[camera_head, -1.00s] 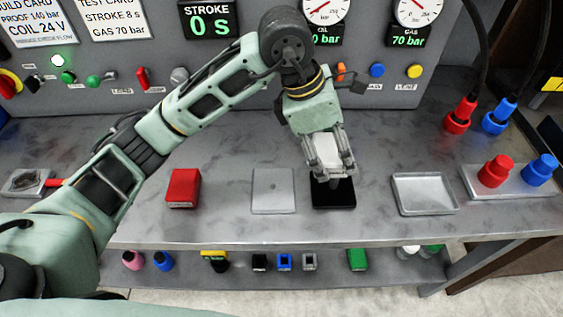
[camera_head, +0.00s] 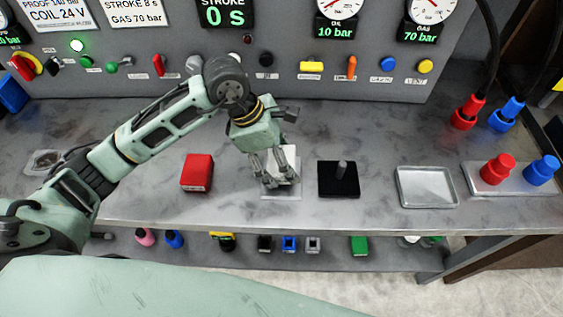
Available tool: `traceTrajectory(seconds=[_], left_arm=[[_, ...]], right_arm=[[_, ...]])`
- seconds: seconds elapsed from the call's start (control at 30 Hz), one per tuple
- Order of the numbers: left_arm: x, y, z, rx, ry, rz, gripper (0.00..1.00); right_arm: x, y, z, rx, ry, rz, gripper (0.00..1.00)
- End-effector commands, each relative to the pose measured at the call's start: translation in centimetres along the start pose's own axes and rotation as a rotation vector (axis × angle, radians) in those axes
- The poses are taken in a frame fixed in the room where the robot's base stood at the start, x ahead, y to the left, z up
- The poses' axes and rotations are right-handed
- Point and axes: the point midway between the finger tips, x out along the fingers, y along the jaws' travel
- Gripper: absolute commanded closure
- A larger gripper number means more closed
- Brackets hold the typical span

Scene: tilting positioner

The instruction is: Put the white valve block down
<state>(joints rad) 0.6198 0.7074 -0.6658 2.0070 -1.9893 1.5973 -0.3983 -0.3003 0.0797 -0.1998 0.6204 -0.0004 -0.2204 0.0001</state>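My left gripper (camera_head: 281,180) points down over the grey square plate (camera_head: 285,194) on the bench, with its fingers on both sides of the white valve block (camera_head: 284,163). The fingers appear closed on the block. The block is low, at or just above the plate; I cannot tell whether it touches. The gripper and block hide most of the plate. My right gripper is not in view.
A red box (camera_head: 197,173) stands close on the left. A black base with an upright post (camera_head: 338,179) is on the right, then an empty metal tray (camera_head: 427,187) and a holder with red and blue caps (camera_head: 513,181). The panel stands behind.

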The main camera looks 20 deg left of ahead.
Motion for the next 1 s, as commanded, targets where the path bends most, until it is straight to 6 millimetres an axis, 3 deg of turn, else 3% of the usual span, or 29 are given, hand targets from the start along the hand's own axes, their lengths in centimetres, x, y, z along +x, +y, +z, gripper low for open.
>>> traceTrajectory(seconds=[0.2,0.6,0.63,0.8,1.0], left_arm=[[2.2,-0.1,-0.8,0.000,-0.002,-0.001,0.86],[2.8,0.0,-1.0,0.002,-0.002,0.001,0.86],[2.8,-0.1,-1.1,0.000,0.001,-0.002,0.28],[2.7,-0.1,-1.1,0.000,0.001,-0.002,0.13],[2.7,-0.1,-1.1,0.000,0.001,-0.002,0.11]], right_arm=[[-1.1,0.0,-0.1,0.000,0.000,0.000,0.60],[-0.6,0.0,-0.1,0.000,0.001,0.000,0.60],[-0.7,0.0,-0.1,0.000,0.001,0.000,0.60],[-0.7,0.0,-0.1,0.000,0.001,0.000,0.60],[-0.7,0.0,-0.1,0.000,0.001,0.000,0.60]])
